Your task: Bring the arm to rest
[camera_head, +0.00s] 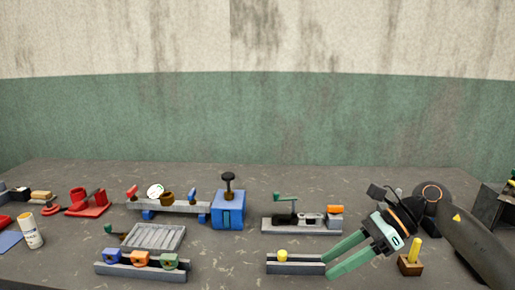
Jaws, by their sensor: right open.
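My right gripper (337,262) comes in from the right side of the head view, low over the table. Its two green fingers are spread apart and point left, with nothing seen between them. The fingertips are by the right end of a grey rail block (296,268) that bears a yellow piece (283,255); I cannot tell whether they touch it. A brown block with a yellow peg (414,250) stands just right of the gripper. My left gripper is not in view.
A grey fixture (290,226) with a green handle stands behind the gripper. A blue box (228,210) with a black knob is at the middle. A ribbed tray (154,237), a rack with coloured blocks (140,271) and a white bottle (32,232) are left. Free table lies at front centre.

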